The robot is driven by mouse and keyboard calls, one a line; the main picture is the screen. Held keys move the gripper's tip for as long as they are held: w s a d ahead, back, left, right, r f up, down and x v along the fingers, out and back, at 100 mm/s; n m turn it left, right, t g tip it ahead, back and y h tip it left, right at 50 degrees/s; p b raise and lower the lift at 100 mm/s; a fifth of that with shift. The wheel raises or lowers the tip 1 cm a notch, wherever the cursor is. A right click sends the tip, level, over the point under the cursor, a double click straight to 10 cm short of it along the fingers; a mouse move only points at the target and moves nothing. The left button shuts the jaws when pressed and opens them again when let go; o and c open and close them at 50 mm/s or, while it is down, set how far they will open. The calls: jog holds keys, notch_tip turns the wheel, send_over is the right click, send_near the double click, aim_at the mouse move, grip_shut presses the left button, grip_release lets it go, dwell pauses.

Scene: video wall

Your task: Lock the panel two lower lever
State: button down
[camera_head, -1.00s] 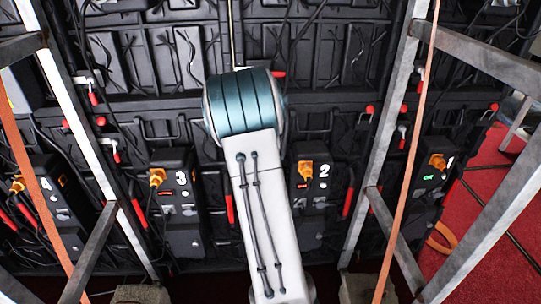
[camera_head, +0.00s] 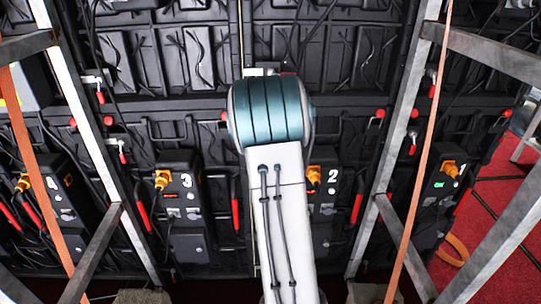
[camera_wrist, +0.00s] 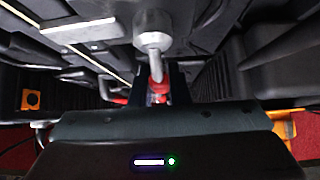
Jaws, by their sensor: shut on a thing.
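The panel two unit (camera_head: 323,205) is a black box with a white 2 and an orange plug, just right of my arm in the head view. Red-handled levers hang on both sides of it, a left one (camera_head: 235,205) and a right one (camera_head: 357,208). My gripper is hidden behind my arm in the head view. In the wrist view my gripper (camera_wrist: 157,88) is shut on a red lever handle (camera_wrist: 156,86). A metal rod runs from this handle to a round grey pivot (camera_wrist: 153,28). I cannot tell which lever this is from the head view.
Metal truss posts stand left (camera_head: 95,130) and right (camera_head: 395,140) of my arm, with slanted braces. An orange strap (camera_head: 422,150) hangs by the right post. The panel three unit (camera_head: 187,205) is to the left. Red floor (camera_head: 500,205) shows at far right.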

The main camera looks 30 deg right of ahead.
jog(key=shift+a+f, duration=0.1)
jog(key=shift+a, duration=0.05)
jog(key=c, duration=1.4)
grip_release()
jog(key=shift+s+a+r, duration=0.1)
jog(key=shift+s+r, duration=0.1)
jog(key=shift+r, duration=0.2)
jog(key=p+v, duration=0.6)
jog(key=v, duration=0.7)
